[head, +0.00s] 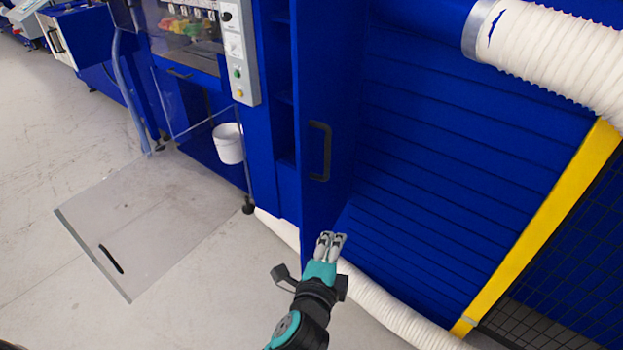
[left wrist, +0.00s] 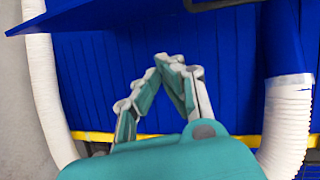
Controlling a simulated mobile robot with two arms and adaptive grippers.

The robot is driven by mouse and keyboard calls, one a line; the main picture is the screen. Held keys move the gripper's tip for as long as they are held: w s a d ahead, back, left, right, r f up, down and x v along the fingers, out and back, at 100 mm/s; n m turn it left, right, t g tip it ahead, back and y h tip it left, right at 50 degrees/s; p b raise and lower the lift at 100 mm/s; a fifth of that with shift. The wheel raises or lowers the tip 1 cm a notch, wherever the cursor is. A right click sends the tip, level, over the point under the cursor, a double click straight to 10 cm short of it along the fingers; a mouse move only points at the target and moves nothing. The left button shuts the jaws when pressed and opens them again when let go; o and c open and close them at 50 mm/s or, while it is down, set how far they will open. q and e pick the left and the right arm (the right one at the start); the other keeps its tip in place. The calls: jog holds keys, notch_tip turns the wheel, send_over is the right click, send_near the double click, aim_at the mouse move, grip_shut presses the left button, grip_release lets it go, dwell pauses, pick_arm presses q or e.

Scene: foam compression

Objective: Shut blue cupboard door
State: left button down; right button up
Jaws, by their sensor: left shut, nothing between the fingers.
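The blue cupboard door (head: 335,75) stands open in the head view, with part of the shelved cupboard interior (head: 283,90) showing to its left. Its black handle (head: 319,150) is on the face toward me. My left gripper (head: 330,238) is shut and empty, near the door's lower end and below the handle; I cannot tell whether it touches the door. In the left wrist view the gripper (left wrist: 168,62) has its fingertips together, and a blue panel, likely the door (left wrist: 85,14), crosses the top. My right gripper is not in view.
A ribbed blue wall (head: 460,130) is right of the door. A white hose (head: 385,308) runs along the floor behind my gripper; another hose (head: 560,60) is at upper right. A clear panel (head: 150,225) with a black handle and a white bucket (head: 228,144) are left. Floor at lower left is free.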

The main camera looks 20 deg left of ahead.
pick_arm(q)
notch_tip(320, 180, up, 10)
jog(key=s+a+t+y, duration=0.1)
jog(key=s+a+t, duration=0.1)
jog(key=w+a+p, duration=0.3)
jog(key=w+a, duration=0.2)
jog(key=w, duration=0.5)
jog(key=shift+w+a+f+p, duration=0.2)
jog(key=shift+w+a+p, duration=0.05)
jog(key=shift+p, duration=0.05)
